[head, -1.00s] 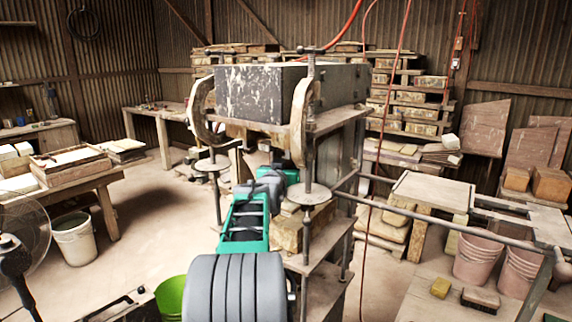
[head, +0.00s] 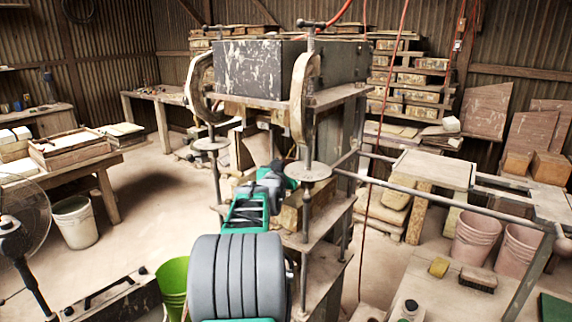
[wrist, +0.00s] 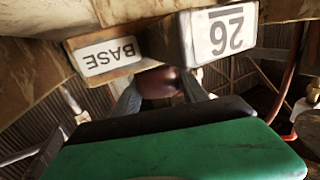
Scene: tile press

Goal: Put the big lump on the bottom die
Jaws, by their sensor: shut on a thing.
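My gripper (wrist: 166,92) is shut on a reddish-brown lump (wrist: 168,82), seen between its two fingers in the wrist view. The wrist picture is upside down. Just beyond the lump is a grey block with a white "26" label (wrist: 219,36), which looks like the bottom die. Beside it is a board with a "BASE" label (wrist: 107,57). I cannot tell whether the lump touches the block. In the head view my arm reaches into the press (head: 262,75), where its post and frame hide the gripper's fingers and the lump.
The press posts and round clamp plates (head: 308,172) stand close around my arm. A side rail and a pale table (head: 432,168) are to the right. A green bucket (head: 174,280), a fan (head: 20,225) and a white bucket (head: 76,220) are to the left. Open floor lies behind them.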

